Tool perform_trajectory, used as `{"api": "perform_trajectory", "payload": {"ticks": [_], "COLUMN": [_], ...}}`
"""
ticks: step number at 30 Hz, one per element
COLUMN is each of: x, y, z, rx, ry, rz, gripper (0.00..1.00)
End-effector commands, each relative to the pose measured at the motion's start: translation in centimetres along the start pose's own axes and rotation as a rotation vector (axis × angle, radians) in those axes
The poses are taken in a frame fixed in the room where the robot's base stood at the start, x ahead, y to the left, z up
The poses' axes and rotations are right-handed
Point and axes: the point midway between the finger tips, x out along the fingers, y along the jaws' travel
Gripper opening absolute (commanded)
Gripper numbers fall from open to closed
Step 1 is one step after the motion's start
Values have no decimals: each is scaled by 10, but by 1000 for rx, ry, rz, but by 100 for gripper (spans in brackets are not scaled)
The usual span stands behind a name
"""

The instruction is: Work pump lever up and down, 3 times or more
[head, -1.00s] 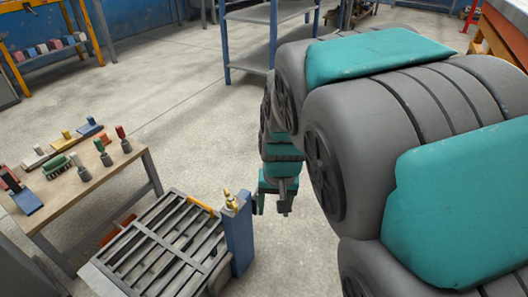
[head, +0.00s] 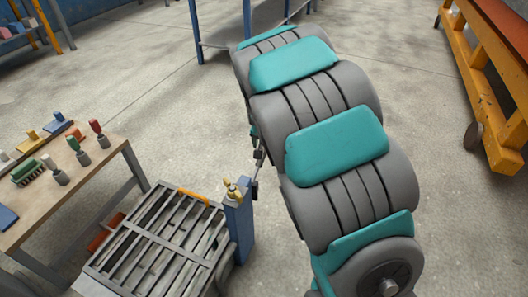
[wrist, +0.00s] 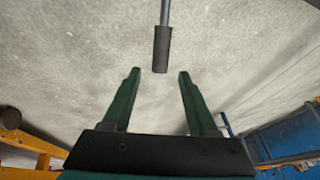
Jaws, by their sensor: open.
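The pump lever (wrist: 162,46), a thin grey rod with a dark cylindrical grip, enters from the top of the wrist view. My gripper (wrist: 159,74) is open and empty, with one green finger on each side. The grip's near end shows midway between the fingertips, touching neither; I cannot tell its exact depth. In the head view the dark lever (head: 258,156) shows beside the blue pump column (head: 239,232), which has brass fittings on top. My gripper there is mostly hidden by my arm.
A slatted grey rack (head: 160,240) adjoins the pump column on the left. A workbench (head: 108,160) with brushes and handled tools stands farther left. A yellow-framed table (head: 480,85) stands at the right. The concrete floor between is clear.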

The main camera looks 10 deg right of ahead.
Motion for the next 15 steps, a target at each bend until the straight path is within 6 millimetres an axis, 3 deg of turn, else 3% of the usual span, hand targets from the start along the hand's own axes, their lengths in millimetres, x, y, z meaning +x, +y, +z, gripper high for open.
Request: {"api": "perform_trajectory", "payload": {"ticks": [9, 15], "x": [44, 54], "y": [1, 0], "z": [2, 0], "rx": [1, 1], "ry": [-5, 0], "rz": [2, 0], "gripper": [60, 60]}}
